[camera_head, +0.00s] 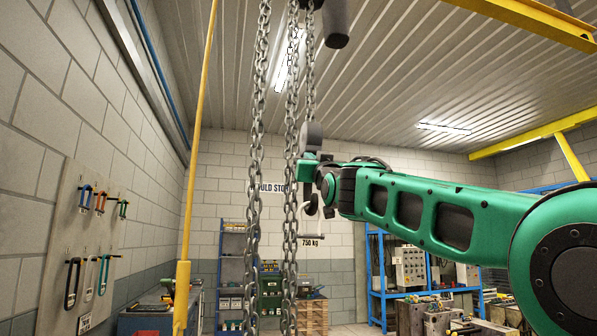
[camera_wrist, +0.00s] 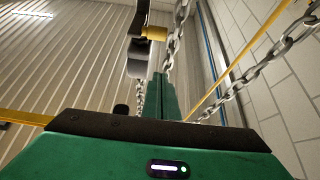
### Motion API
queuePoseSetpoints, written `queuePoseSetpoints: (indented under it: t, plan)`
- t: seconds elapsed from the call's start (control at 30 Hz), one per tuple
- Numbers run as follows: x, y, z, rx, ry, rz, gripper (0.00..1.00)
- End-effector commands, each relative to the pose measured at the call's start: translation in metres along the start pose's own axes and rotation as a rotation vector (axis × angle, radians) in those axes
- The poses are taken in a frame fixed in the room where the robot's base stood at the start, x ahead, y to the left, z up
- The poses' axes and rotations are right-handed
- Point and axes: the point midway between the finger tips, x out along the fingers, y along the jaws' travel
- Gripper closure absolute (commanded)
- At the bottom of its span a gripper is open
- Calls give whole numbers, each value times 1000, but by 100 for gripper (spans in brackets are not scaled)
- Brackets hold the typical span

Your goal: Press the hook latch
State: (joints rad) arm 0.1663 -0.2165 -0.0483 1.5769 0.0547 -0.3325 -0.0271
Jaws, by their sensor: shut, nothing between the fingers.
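The grey hook block (camera_head: 312,136) hangs on a chain in the middle of the head view. In the wrist view the dark, curved hook (camera_wrist: 137,52) shows at upper centre, with a brass-coloured piece (camera_wrist: 154,33), perhaps the latch, at its side. My gripper (camera_head: 306,170) is just below the hook block in the head view, and the arm end hides part of the hook. In the wrist view my green gripper (camera_wrist: 161,96) is shut and empty, its tips close below the hook. Whether they touch cannot be told.
Long chains (camera_head: 254,170) hang left of my gripper, and a yellow pole (camera_head: 187,210) stands further left. A tool board (camera_head: 92,240) with clamps is on the left wall. Blue shelving (camera_head: 232,270) and a control box (camera_head: 410,265) stand at the back.

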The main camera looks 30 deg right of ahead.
Motion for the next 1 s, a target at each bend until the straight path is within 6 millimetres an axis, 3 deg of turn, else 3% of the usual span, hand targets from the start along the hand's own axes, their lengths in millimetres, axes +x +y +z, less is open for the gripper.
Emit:
queuePoseSetpoints:
  t: [0.43, 1.0]
  plan:
    - [7, 0, 0, 0, 0, 0, 100]
    - [83, 0, 0, -1, 0, 0, 100]
